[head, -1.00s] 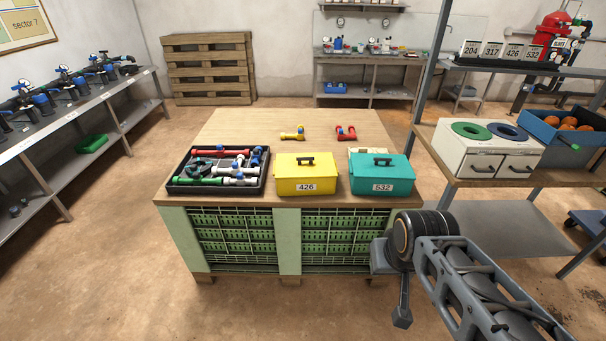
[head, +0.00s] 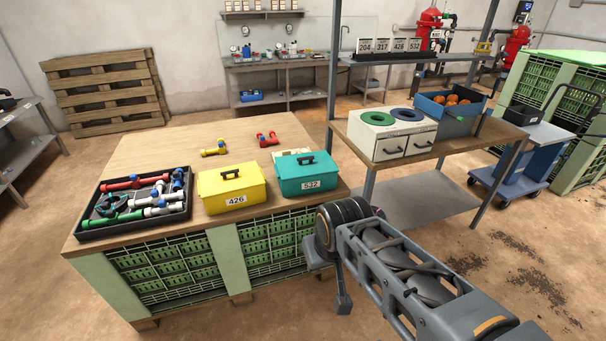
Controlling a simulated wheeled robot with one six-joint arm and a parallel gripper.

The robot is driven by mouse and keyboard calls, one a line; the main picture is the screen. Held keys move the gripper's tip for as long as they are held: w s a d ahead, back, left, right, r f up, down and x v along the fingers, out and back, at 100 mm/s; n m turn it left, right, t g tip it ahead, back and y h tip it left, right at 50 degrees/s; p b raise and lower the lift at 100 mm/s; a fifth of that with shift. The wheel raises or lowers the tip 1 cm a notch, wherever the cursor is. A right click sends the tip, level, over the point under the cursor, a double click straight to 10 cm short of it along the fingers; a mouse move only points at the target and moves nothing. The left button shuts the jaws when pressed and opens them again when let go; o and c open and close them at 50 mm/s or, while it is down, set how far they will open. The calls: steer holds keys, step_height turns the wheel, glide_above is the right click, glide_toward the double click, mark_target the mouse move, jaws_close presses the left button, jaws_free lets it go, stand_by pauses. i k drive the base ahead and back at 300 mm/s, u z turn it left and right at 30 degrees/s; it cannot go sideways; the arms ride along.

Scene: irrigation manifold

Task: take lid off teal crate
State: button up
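The teal crate (head: 288,184) stands on the wooden-topped workbench (head: 165,150), near its right front corner. It bears a white label reading 532. Its teal lid (head: 287,166) is on, with a dark handle (head: 306,160) on top. My gripper (head: 343,302) hangs low in front of the bench, below and to the right of the teal crate and apart from it.
A yellow crate (head: 216,196) labelled 426 stands close left of the teal one. A black tray (head: 128,222) of pipe fittings lies further left. Yellow and red fittings lie behind the crates. A shelf bench (head: 366,152) stands right. Floor at the lower right is clear.

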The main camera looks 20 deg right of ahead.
mark_target(300, 165)
steer(key=z, duration=0.15)
steer(key=i, duration=1.55)
steer(key=u, duration=0.4)
